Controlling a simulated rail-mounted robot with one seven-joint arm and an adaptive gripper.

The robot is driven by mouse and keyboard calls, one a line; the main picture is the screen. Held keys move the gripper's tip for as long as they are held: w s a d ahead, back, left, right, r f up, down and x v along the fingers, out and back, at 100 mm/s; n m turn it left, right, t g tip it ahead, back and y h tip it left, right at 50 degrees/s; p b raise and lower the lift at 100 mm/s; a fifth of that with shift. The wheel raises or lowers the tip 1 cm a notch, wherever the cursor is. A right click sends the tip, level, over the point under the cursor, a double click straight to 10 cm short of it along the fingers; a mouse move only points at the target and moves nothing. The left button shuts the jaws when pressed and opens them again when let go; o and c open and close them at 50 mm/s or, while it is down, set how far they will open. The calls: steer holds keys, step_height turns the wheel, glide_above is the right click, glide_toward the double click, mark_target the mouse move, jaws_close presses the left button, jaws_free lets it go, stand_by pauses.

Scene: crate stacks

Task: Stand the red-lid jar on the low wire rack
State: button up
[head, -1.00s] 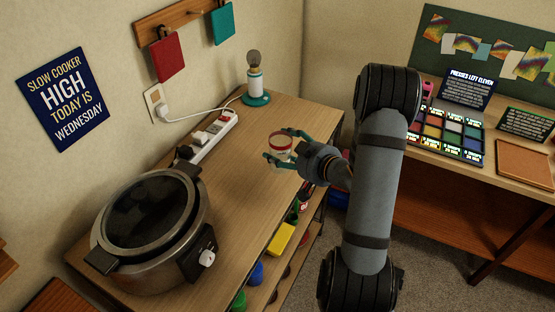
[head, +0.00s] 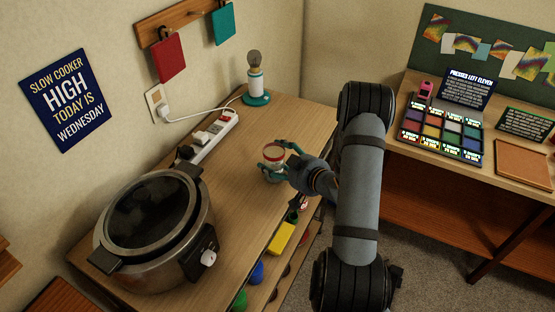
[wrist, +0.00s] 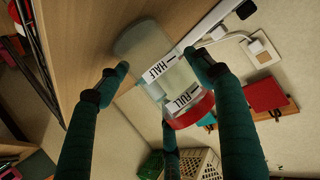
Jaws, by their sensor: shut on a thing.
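A clear jar with a red band at its top end (head: 274,152) is held by my gripper (head: 274,164) over the middle of the wooden counter. In the head view it looks roughly upright; I cannot tell whether its base touches the counter. The wrist view shows the jar (wrist: 158,68) between the teal fingers of my gripper (wrist: 157,82), with HALF and FULL labels on its side and the red lid (wrist: 192,112) toward the lower right.
A slow cooker (head: 150,225) stands on the near left of the counter. A white power strip (head: 210,138) lies along the wall, and a lamp (head: 255,85) stands at the back. Bare counter (head: 225,195) lies between cooker and jar. A yellow thing (head: 281,238) is below the edge.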

mark_target(283, 162)
steer(key=o, duration=1)
steer(key=shift+s+d+r, duration=0.1)
steer(key=shift+s+d, duration=0.1)
steer(key=v, duration=0.7)
steer(key=shift+d+r+p, duration=0.15)
steer(key=shift+r+p, duration=0.15)
steer(key=shift+s+d+r+p, duration=0.2)
steer(key=shift+s+d+p, duration=0.1)
steer(key=shift+s+p, duration=0.2)
steer(key=shift+v, duration=1.45)
steer(key=shift+o, duration=0.5)
steer(key=shift+f, duration=0.1)
